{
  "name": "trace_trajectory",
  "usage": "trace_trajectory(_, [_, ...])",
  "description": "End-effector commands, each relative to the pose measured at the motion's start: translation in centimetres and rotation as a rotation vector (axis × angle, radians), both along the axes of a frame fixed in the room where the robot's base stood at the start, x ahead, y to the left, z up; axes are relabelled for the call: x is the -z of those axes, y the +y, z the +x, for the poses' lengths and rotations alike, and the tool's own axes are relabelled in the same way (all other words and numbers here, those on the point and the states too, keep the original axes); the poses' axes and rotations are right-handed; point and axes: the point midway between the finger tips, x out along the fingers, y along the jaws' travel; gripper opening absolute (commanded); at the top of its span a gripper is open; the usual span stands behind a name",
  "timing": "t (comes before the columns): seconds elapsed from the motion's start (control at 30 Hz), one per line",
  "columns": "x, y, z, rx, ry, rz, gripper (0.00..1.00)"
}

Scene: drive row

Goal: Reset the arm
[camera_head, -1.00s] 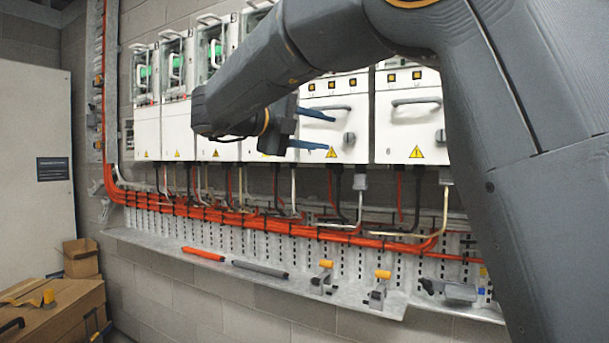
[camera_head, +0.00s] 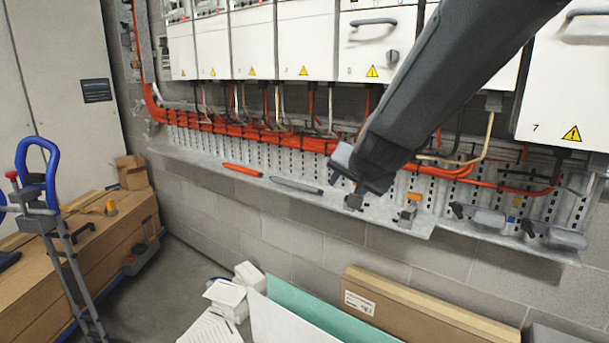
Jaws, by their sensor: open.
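My arm comes in from the top right and slants down to the left across the cabinets. At its end, my gripper (camera_head: 343,160) is in front of the metal shelf (camera_head: 205,161) and the perforated panel below the cabinets. The gripper is open, with its fingers mostly hidden behind my wrist. I see nothing held in it. A red-orange rod (camera_head: 242,170) and a grey rod (camera_head: 296,185) lie on the shelf to its left. A clamp with an orange knob (camera_head: 413,197) is on the shelf to its right.
White cabinets (camera_head: 362,45) line the wall above orange cables (camera_head: 250,131). Grey fittings (camera_head: 487,219) are on the shelf at right. Below are a cardboard box (camera_head: 430,315), a green-edged panel (camera_head: 325,318) and white containers (camera_head: 226,298). A blue-handled trolley (camera_head: 52,190) stands at left.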

Motion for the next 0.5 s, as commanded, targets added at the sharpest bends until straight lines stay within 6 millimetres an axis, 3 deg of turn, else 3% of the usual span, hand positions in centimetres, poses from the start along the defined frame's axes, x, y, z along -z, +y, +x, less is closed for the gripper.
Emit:
trace_trajectory(0.03, [2.4,-0.8,-2.6,-0.046,0.084,-0.039,0.41])
trace_trajectory(0.2, [9.2,-3.2,-11.9,-0.200,0.369,-0.156,0.41])
trace_trajectory(0.4, [13.9,-6.6,-22.7,-0.354,0.664,-0.261,0.41])
trace_trajectory(0.5, [14.9,-7.9,-26.6,-0.404,0.766,-0.292,0.41])
